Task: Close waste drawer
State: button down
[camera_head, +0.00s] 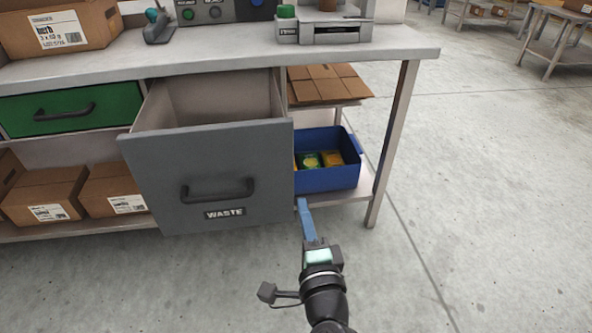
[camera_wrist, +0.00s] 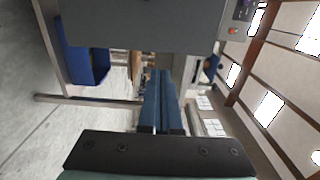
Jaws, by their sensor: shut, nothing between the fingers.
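The waste drawer (camera_head: 215,160) is a grey drawer under the bench, pulled well out, with a black handle (camera_head: 218,191) and a "WASTE" label on its front. Its inside looks empty where it shows. My gripper (camera_head: 303,203) has its blue fingers shut, with nothing between them. It is just right of the drawer front's lower right edge in the head view; I cannot tell whether it touches. In the wrist view the shut fingers (camera_wrist: 163,75) point at a large dark grey panel (camera_wrist: 140,22), which appears to be the drawer.
The bench top (camera_head: 230,55) overhangs the drawer. A green drawer (camera_head: 100,98) is shut at left. A blue crate (camera_head: 325,178) with packets stands on the lower shelf, near a bench leg (camera_head: 391,145). Cardboard boxes (camera_head: 45,190) sit lower left.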

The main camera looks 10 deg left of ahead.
aim_at(292, 165)
jog(key=b+x, duration=0.1)
jog(key=x, duration=0.9)
jog(key=shift+w+b, duration=0.25)
jog(key=shift+b, duration=0.15)
jog(key=shift+a, duration=0.1)
